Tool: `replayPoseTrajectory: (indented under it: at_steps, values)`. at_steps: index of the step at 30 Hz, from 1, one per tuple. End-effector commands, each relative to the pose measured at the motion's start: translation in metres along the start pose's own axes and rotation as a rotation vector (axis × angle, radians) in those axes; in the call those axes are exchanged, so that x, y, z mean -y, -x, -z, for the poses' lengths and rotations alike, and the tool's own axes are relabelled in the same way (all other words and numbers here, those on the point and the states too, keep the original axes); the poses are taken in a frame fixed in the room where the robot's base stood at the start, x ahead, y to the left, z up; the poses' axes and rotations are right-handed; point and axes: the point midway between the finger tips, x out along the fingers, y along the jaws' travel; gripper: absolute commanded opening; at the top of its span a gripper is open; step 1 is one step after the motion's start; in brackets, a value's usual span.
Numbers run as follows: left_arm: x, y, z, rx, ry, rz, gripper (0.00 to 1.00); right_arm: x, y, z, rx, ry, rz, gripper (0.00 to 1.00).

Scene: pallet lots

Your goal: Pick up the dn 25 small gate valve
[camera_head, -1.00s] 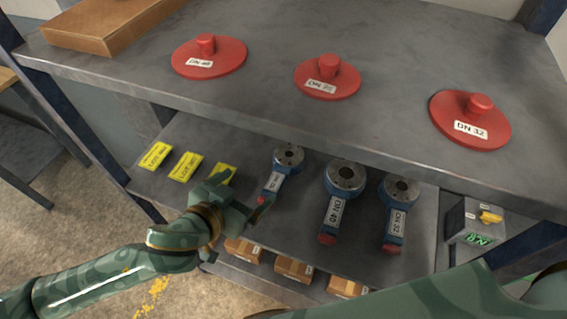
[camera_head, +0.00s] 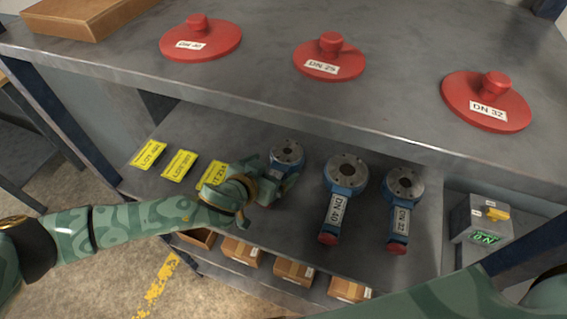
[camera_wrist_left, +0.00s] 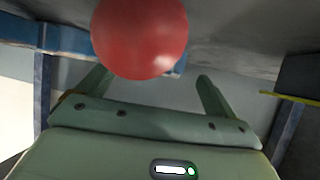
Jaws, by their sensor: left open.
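The leftmost valve (camera_head: 287,153) stands on the lower shelf, a blue body with a round grey flange. Its lower part and label are hidden behind my left gripper (camera_head: 279,187), so I cannot read its size. Two similar valves, labelled DN 40 (camera_head: 345,172) and DN 32 (camera_head: 404,185), stand to its right with red ends toward me. In the left wrist view, a red rounded end (camera_wrist_left: 140,35) is close in front of the open fingers (camera_wrist_left: 153,80), overlapping the left one in the picture. I cannot tell whether they touch. My right gripper is not in view.
Red lids (camera_head: 329,59) sit on the upper shelf (camera_head: 255,75), whose edge overhangs the valves. Yellow lot cards (camera_head: 180,165) lie left of the gripper. Small cartons (camera_head: 242,251) stand below. A grey box with a green display (camera_head: 481,222) is at the right.

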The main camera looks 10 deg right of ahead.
Motion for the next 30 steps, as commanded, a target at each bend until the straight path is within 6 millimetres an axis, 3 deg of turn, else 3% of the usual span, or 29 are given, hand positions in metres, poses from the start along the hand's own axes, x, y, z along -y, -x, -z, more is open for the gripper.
replayPoseTrajectory:
  at_steps: [4,12,14,22,30]
  values:
    - [0.0,-0.022,-0.002,0.0,-0.003,0.0,0.92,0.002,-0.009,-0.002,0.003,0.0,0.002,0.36]
    - [0.0,-0.025,-0.001,0.0,-0.001,0.0,0.92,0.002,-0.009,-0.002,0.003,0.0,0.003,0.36]
    - [0.0,-0.025,-0.001,0.0,-0.001,0.0,0.78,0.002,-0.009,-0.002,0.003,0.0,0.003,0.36]
    - [0.0,-0.025,-0.001,0.0,-0.001,0.0,0.03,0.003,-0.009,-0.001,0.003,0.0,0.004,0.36]
    - [0.0,-0.025,0.003,-0.006,-0.002,0.0,0.0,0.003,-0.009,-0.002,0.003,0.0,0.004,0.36]
